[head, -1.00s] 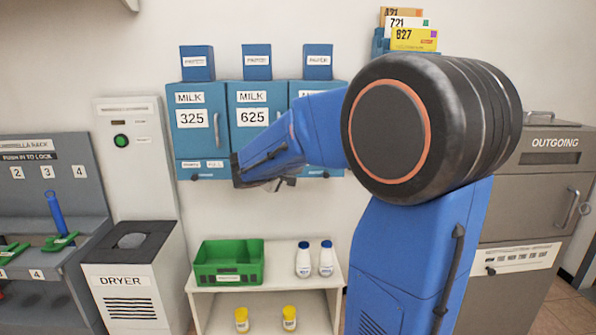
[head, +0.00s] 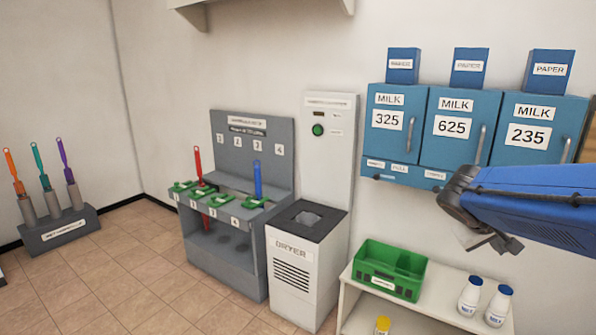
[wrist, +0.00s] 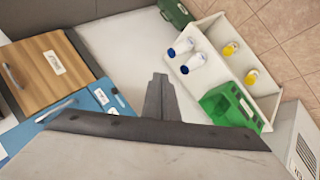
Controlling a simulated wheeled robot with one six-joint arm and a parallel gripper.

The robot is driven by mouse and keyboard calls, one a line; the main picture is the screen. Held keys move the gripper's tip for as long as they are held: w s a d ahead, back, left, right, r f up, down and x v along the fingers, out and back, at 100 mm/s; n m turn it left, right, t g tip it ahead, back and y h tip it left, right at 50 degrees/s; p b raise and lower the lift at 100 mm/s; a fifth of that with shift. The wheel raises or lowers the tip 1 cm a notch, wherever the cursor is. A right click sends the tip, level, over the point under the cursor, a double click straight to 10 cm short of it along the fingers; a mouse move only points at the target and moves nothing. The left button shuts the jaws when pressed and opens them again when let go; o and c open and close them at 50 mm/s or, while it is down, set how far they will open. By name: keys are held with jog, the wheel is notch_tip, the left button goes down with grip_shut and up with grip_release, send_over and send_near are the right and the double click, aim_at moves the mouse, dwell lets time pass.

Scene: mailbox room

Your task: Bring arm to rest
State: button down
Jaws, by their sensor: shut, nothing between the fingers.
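My gripper (head: 487,240) is at the right of the head view, at the end of my blue arm, in front of the blue milk boxes and above the white shelf. In the wrist view my gripper (wrist: 158,82) shows its fingers together, with nothing between them. The milk boxes 325 (head: 392,146), 625 (head: 453,157) and 235 (head: 532,158) hang on the wall with their doors shut. My arm covers part of the wall below them.
A white shelf (head: 372,310) holds a green crate (head: 390,262) and two white bottles (head: 470,296). A dryer (head: 297,275), an umbrella rack (head: 235,160) and a wet-umbrella stand (head: 62,236) stand further left. The floor (head: 130,270) between them is clear.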

jog(key=s+a+f+y, duration=0.4)
jog(key=s+a, duration=0.4)
jog(key=a, duration=0.1)
jog(key=s+a+f+y, duration=0.4)
jog(key=s+a, duration=0.5)
jog(key=a, duration=0.1)
jog(key=shift+f+n+t+y, duration=0.3)
jog(key=shift+t+y, duration=0.1)
